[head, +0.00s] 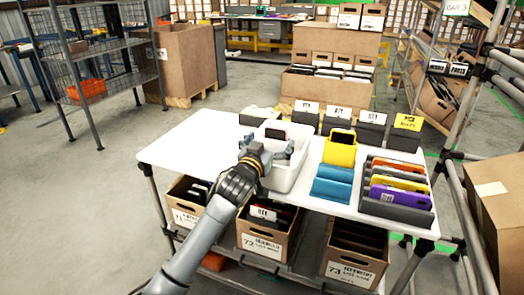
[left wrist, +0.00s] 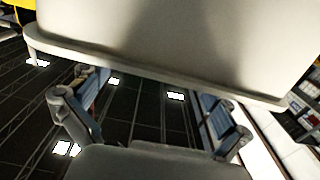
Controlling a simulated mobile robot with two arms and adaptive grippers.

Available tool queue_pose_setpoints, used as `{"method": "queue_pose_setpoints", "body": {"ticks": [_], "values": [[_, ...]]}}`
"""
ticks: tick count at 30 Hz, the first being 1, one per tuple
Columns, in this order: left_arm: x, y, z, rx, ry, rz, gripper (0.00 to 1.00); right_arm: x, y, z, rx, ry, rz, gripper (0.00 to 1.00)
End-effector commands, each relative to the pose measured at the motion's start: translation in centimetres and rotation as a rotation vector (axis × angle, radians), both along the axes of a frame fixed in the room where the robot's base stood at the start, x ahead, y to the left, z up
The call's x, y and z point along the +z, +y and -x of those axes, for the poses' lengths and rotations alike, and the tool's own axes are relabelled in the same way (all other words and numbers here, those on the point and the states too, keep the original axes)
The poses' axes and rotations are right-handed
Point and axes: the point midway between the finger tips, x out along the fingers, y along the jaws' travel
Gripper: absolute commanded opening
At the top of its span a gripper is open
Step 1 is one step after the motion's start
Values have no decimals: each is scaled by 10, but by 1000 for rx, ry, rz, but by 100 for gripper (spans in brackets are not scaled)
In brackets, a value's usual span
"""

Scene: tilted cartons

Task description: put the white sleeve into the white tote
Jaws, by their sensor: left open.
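The white tote (head: 297,176) stands on the white table, left of the yellow and blue sleeves. My left gripper (head: 270,155) is open at the tote's near left side, its fingers in front of the tote in the head view. In the left wrist view, a large pale wall with a rim, apparently the tote (left wrist: 180,35), fills the top. Both fingers (left wrist: 155,120) show apart with nothing between them. A small dark and red item (head: 275,133) shows at the tote's far side. I cannot clearly make out the white sleeve. My right gripper is out of view.
A yellow sleeve (head: 340,150) and blue sleeves (head: 332,183) lie right of the tote. A grey rack (head: 398,209) of coloured sleeves stands at the table's right. Grey bins with labels line the back edge. Cartons (head: 268,240) sit below. The table's left part (head: 190,145) is clear.

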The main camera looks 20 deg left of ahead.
Motion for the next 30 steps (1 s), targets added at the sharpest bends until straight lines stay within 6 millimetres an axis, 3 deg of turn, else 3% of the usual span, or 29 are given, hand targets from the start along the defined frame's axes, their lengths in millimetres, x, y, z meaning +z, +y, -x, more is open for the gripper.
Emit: {"method": "queue_pose_setpoints", "body": {"ticks": [3, 9, 17, 20, 23, 26, 29, 30], "values": [[0, 0, 27, -1, 2, 0, 100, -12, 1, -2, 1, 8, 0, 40], [-1, 2, 61, 0, 2, 0, 100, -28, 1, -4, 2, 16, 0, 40], [0, 3, 77, 1, 2, 0, 100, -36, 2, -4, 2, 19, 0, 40], [-9, 3, 80, 3, 22, -2, 100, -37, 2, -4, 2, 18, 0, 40], [-49, 2, 93, 12, 118, -11, 100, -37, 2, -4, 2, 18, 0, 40], [-121, 1, 126, 22, 304, -33, 100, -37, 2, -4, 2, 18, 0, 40], [-204, -2, 183, 22, 542, -64, 100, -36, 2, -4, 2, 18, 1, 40], [-234, -3, 210, 17, 639, -77, 100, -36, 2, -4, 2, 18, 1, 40]]}}
